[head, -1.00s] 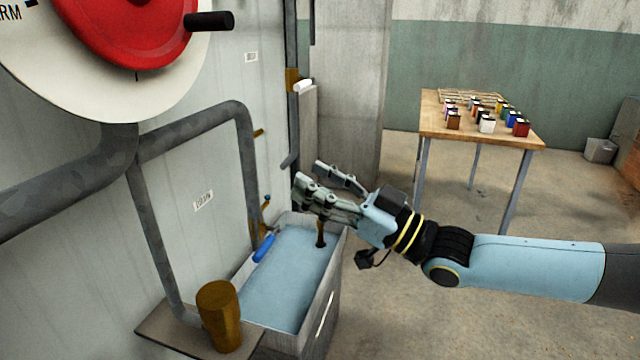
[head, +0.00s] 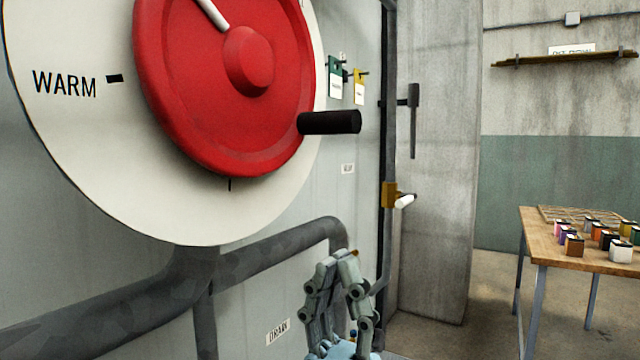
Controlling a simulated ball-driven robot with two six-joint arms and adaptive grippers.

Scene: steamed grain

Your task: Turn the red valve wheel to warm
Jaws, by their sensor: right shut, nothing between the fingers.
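The red valve wheel (head: 190,110) fills the upper left of the head view, mounted on a round white dial plate (head: 60,150). The word WARM and a black mark (head: 114,78) stand on the plate left of the wheel. A white pointer line on the wheel slants toward the upper left from the hub. A black handle (head: 330,122) sticks out from the wheel's right side. My right gripper (head: 338,268) is shut and empty, below the handle and apart from it, pointing up. My left gripper is not in view.
A grey pipe (head: 270,250) runs below the dial, left of my right gripper. A yellow bracket with a white lever (head: 403,201) sits on the door edge. A wooden table (head: 545,232) with small coloured boxes stands at right. Tags (head: 359,88) hang beside the dial.

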